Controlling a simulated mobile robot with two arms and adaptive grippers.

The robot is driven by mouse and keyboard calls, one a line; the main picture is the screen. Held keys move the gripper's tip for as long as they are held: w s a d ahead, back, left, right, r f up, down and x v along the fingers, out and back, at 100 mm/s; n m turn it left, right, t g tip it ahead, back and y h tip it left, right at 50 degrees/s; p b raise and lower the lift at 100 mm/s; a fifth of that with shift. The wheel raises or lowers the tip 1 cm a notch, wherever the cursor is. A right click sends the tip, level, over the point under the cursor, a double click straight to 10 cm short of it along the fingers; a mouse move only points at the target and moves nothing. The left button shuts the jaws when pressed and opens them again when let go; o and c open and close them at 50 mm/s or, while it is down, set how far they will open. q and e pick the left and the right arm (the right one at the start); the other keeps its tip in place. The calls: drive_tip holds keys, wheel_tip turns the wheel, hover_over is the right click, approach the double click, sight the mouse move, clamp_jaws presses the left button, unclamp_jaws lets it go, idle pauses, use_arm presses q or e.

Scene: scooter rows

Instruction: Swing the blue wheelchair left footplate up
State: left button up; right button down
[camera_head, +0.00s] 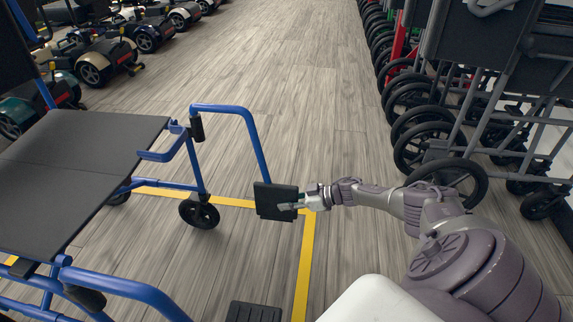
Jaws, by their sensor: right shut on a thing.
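The blue wheelchair (85,150) stands at the left, its front toward the right of the picture. Its left footplate (272,198) is a black plate at the lower end of the far blue legrest tube (256,145). The plate looks tilted rather than flat, but its exact angle is hard to tell. My right gripper (292,206) comes in from the right and is shut on the footplate's right edge. The fingertips partly cover that edge. The other footplate (253,312) shows at the bottom edge, partly cut off. My left gripper is not in view.
A front caster (199,213) stands near a yellow floor line (306,255). Folded grey wheelchairs (490,80) with black wheels line the right side. Scooters (92,62) stand at the upper left. The wooden floor between the rows is clear.

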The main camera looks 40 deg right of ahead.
drive_tip(key=shift+w+d, duration=0.1)
drive_tip(key=shift+w, duration=0.05)
idle(0.4)
drive_tip(key=c, duration=1)
unclamp_jaws()
drive_tip(key=shift+c, duration=0.2)
drive_tip(key=v, duration=1.2)
drive_tip(key=shift+f, duration=0.1)
